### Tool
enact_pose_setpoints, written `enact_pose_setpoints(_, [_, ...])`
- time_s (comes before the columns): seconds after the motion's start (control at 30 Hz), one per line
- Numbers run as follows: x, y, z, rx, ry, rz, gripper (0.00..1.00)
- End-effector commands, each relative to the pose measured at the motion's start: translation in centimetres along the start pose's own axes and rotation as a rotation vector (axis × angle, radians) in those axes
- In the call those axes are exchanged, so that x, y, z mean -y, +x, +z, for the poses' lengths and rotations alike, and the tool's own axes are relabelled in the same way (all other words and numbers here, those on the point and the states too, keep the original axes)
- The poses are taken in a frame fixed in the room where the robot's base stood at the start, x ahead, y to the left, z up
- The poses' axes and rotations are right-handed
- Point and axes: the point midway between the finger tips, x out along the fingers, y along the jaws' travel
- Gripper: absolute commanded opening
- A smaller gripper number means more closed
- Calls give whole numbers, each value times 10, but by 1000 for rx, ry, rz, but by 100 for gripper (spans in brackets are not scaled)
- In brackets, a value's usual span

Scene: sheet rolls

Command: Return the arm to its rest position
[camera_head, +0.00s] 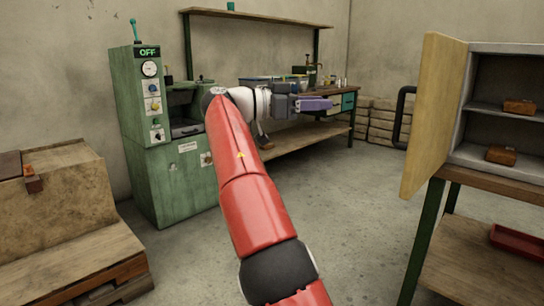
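My red arm reaches up from the bottom middle of the head view and bends to the right at its white and dark wrist. My gripper (316,104) is at the end of it, pointing right, in front of the workbench. Its purple-grey fingers are seen from the side and small. I cannot tell whether they are open or shut, and I see no object held in them.
A green machine (178,185) marked OFF stands left behind my arm. A workbench (310,141) is at the back. At right, a cabinet (500,165) with its wooden door (432,115) open stands on a table. Wooden boxes (62,225) are at left. Floor between is clear.

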Motion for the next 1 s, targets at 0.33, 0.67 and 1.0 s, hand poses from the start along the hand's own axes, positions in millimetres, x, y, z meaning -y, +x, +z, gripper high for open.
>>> enact_pose_setpoints(0.33, [-8,45,9,116,-117,-22,36])
enact_pose_setpoints(0.67, [-36,112,40,348,-322,-121,36])
enact_pose_setpoints(1.0, [-134,144,127,742,-600,-504,36])
